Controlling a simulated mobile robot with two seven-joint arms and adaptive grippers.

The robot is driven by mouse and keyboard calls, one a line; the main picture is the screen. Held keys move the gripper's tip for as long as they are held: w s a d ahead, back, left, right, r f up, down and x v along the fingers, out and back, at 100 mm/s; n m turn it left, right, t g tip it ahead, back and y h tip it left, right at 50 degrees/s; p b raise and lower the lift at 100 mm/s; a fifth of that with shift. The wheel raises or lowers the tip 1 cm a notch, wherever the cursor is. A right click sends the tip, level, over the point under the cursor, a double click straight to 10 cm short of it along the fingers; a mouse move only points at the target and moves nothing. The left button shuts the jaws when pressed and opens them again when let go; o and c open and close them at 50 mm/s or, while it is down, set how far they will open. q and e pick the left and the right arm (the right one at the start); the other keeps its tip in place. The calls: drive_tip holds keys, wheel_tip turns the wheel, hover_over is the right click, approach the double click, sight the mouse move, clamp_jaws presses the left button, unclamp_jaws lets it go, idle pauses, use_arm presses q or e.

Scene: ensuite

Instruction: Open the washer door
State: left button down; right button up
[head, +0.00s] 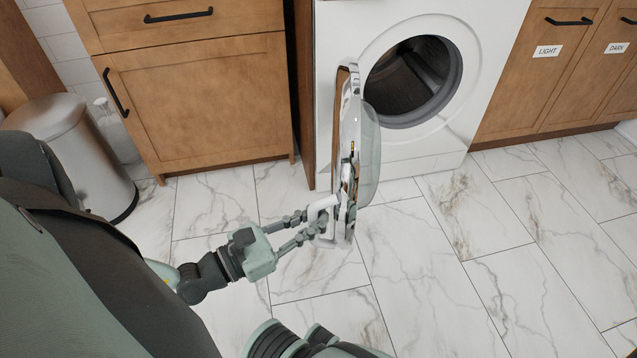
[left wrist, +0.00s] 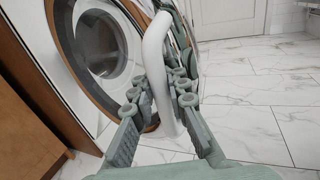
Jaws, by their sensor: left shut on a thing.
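The white washer (head: 330,25) stands against the cabinets in the head view. Its round door (head: 349,155) is swung wide open on the left of the opening, and the dark drum (head: 408,78) shows inside. My left gripper (head: 318,215) is shut on the white door handle (head: 323,203) at the door's outer edge. In the left wrist view the handle (left wrist: 157,70) runs between the fingers of the left gripper (left wrist: 160,98). The washer's front and drum also show there, behind the door's rim. My right gripper is not in view.
Wooden cabinets (head: 200,100) stand left of the washer, and others labelled LIGHT and DARK (head: 560,70) stand to its right. A metal bin (head: 75,150) is at the far left. The marble tile floor (head: 480,260) is clear in front and to the right.

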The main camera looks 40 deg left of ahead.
use_arm(q)
drive_tip(key=shift+s+d+f, duration=0.1)
drive_tip(key=shift+s+f, duration=0.05)
drive_tip(key=shift+s, duration=0.3)
drive_tip(key=c, duration=1.7)
unclamp_jaws()
drive_tip(key=shift+c, duration=0.2)
drive_tip(key=shift+w, duration=0.15)
drive_tip(key=shift+a, duration=0.2)
drive_tip(key=v, duration=1.2)
